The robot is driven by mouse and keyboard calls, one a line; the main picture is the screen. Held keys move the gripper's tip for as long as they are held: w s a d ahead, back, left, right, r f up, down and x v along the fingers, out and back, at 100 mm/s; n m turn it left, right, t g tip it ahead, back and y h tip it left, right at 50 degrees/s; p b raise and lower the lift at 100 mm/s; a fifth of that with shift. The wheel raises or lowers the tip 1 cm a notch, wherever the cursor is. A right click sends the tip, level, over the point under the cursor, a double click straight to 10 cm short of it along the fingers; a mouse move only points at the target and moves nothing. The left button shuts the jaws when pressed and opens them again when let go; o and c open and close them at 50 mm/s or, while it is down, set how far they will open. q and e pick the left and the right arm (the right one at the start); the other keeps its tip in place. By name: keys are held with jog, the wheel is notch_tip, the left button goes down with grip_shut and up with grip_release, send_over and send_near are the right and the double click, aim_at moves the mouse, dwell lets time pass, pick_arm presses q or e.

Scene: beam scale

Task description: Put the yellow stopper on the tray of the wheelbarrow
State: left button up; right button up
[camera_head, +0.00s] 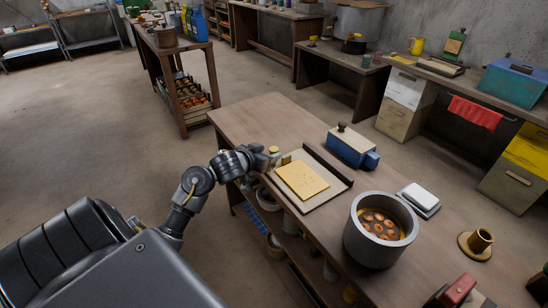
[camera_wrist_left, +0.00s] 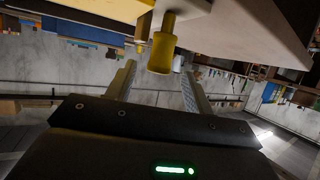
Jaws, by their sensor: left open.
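A yellow stopper-like piece with a narrower neck (camera_wrist_left: 161,56) shows in the left wrist view, in the gap between the fingertips. A small yellow piece (camera_head: 273,149) at the gripper in the head view may be the same thing. My left gripper (camera_head: 271,159) is at the left edge of the wooden table, beside a pale tray. In the wrist view its two fingers (camera_wrist_left: 158,76) are apart, one on each side of the yellow piece; I cannot tell whether they touch it. I cannot make out a wheelbarrow. My right gripper is not in view.
The wooden table (camera_head: 236,116) bears the pale tray (camera_head: 325,195) with a yellow slab (camera_head: 302,180), a blue box (camera_head: 351,148), a metal pot (camera_head: 368,245), a white block (camera_head: 421,196) and a brass holder (camera_head: 480,241). The table's far left end is clear.

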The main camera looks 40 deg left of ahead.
pick_arm(q)
jog(key=x, duration=0.2)
jog(key=shift+w+f, duration=0.2)
jog(key=shift+w, duration=0.15)
jog(key=c, duration=1.1)
jog(key=shift+r, duration=0.1)
